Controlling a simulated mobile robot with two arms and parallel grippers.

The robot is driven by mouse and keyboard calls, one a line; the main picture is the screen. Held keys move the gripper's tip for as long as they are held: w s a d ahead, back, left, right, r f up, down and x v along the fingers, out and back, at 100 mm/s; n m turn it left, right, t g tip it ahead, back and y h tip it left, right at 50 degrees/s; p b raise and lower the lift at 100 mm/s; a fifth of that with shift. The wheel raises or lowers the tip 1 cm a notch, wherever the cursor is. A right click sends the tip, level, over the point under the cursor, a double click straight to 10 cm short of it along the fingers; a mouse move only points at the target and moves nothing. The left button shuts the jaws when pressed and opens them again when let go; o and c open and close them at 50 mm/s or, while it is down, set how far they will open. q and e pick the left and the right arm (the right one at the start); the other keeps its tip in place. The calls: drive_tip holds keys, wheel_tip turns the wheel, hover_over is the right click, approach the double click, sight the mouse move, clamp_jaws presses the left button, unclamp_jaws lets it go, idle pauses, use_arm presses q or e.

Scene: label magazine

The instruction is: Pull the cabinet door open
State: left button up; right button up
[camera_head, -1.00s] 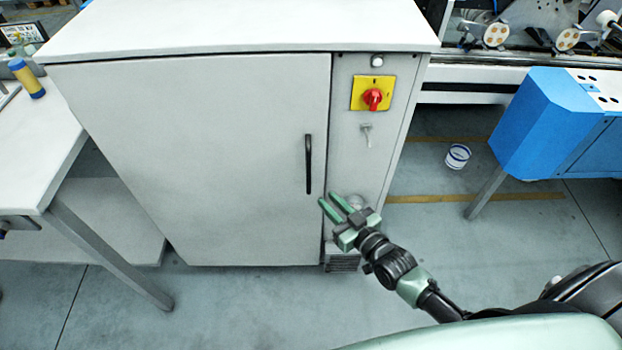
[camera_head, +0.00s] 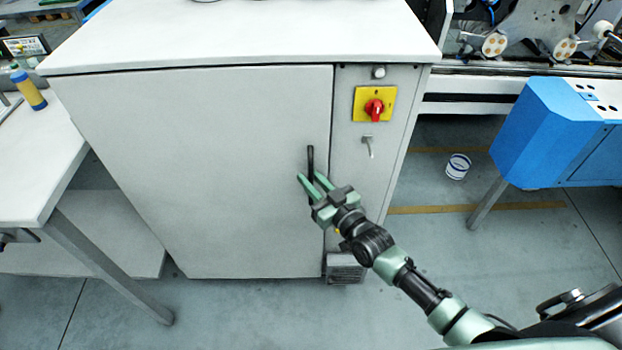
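The grey cabinet door (camera_head: 200,170) is closed, flush with the cabinet front. Its black vertical handle (camera_head: 310,160) is near the door's right edge; the lower part is partly hidden by my gripper. My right gripper (camera_head: 310,180) is at the handle's lower half, with its two green fingers apart, one to each side of the handle in the picture. I cannot tell whether the fingers touch the handle. My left gripper is not in view.
A red switch on a yellow plate (camera_head: 361,104) and a small key or latch (camera_head: 368,146) sit right of the door. A white table (camera_head: 45,180) stands left, a blue machine (camera_head: 545,130) right. Floor before the cabinet is clear.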

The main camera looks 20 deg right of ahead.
clamp_jaws()
idle(1.4)
